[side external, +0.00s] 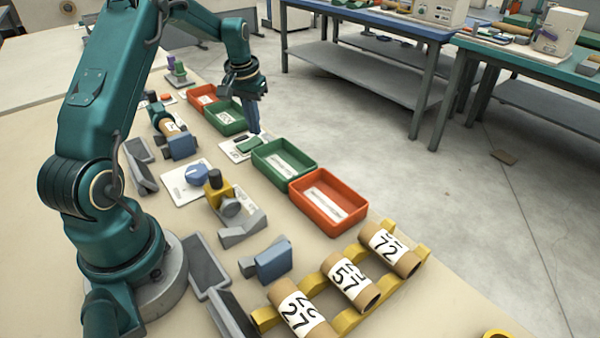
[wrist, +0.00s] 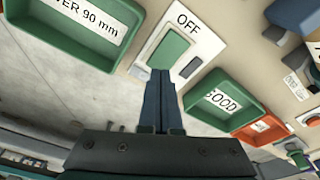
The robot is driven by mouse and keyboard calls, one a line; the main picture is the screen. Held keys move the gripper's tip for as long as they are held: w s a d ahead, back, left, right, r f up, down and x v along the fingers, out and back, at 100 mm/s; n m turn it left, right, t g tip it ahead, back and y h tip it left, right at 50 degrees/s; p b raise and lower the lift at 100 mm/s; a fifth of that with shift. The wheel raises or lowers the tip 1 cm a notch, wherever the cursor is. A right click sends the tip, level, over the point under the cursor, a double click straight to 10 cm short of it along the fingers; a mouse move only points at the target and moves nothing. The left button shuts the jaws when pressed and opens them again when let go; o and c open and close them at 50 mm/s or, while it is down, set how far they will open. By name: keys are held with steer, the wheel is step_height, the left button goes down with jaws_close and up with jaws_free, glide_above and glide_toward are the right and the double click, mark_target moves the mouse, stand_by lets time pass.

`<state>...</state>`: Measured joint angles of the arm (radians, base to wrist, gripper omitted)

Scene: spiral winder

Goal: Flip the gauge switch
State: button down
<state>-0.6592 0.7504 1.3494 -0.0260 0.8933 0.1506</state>
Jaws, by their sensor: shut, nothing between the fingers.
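The gauge switch is a white plate with a green rocker and the word OFF on it. In the wrist view the green rocker (wrist: 168,50) lies just beyond my fingertips, beside the OFF label (wrist: 186,20). A small dark rectangle (wrist: 190,68) is on the same plate. In the side external view the switch (side external: 248,146) sits between the green trays. My gripper (side external: 256,131) points down over the switch's far edge, fingers together and empty. It also shows in the wrist view (wrist: 160,74). I cannot tell whether the tips touch the plate.
A green tray (side external: 312,166) and a red tray (side external: 361,207) stand on the near side of the switch. Another green tray (side external: 243,127) and a red one (side external: 193,100) stand on the far side. A blue dial (side external: 197,174) and labelled rolls (side external: 389,243) are also on the table.

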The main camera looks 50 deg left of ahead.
mark_target(255, 140)
steer(key=shift+f, duration=0.9)
stand_by(0.9)
steer(key=shift+r, duration=3.55)
steer(key=s+d+r+m+t, duration=0.2)
steer(key=d+r+m+t, duration=0.15)
steer(key=d+r, duration=0.95)
steer(key=s+d+f+m, duration=0.1)
steer(key=s+d+f, duration=0.2)
steer(key=s+d, duration=0.2)
steer(key=s+d+f+m, duration=0.1)
steer(key=s+d+f, duration=0.2)
steer(key=s+d, duration=0.3)
steer(key=s, duration=0.4)
steer(key=shift+f+h, duration=0.2)
steer(key=shift+h, duration=0.2)
